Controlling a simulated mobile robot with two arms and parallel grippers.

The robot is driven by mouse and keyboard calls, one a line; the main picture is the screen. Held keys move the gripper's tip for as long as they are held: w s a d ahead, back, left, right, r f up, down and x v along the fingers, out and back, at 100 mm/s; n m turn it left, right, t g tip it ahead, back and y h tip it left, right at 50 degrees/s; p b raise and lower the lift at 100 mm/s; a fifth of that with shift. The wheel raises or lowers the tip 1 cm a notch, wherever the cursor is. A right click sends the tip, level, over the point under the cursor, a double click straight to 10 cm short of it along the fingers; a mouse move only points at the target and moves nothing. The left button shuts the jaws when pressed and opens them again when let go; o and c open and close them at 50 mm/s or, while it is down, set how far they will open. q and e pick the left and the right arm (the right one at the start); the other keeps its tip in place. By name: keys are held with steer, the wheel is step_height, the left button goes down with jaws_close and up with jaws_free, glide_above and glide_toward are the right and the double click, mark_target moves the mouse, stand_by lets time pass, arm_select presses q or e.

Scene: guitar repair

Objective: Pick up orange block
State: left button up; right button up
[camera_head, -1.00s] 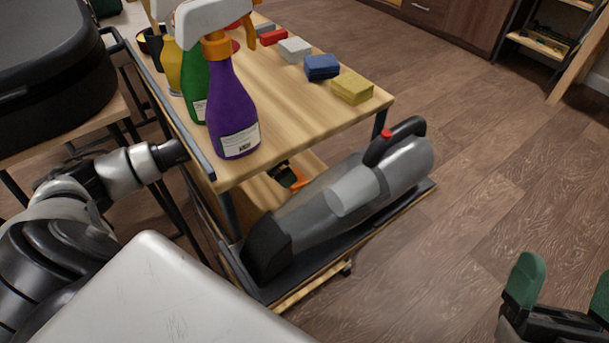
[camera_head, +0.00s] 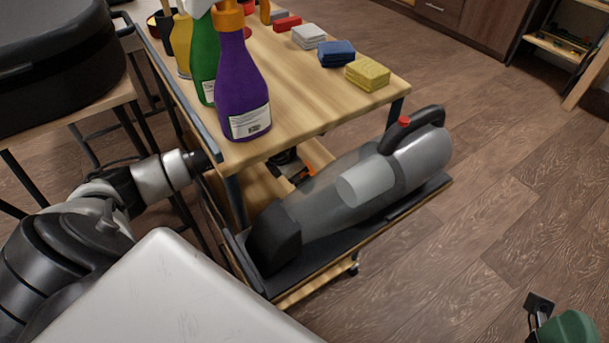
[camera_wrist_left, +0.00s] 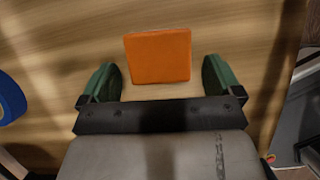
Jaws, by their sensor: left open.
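The orange block (camera_wrist_left: 159,56) lies flat on a wooden shelf in the left wrist view. My left gripper (camera_wrist_left: 160,66) is open, with one green finger to each side of the block and visible gaps between. Nothing is held. In the head view my left arm reaches in at the cart's left side, and its gripper is mostly hidden under the cart top. A small orange patch (camera_head: 310,170) shows on the lower shelf there, probably the block. Part of my right gripper (camera_head: 568,328), a green finger, shows at the bottom right; its opening cannot be judged.
The cart top (camera_head: 300,100) holds spray bottles, including a purple one (camera_head: 243,90), and several coloured blocks. A grey handheld vacuum (camera_head: 360,185) lies on the cart's lower level. A blue round thing (camera_wrist_left: 10,98) is left of my left gripper.

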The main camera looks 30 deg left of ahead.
arm_select(q)
steer(key=shift+c, duration=0.4)
steer(key=c, duration=0.9)
steer(key=shift+r, duration=0.1)
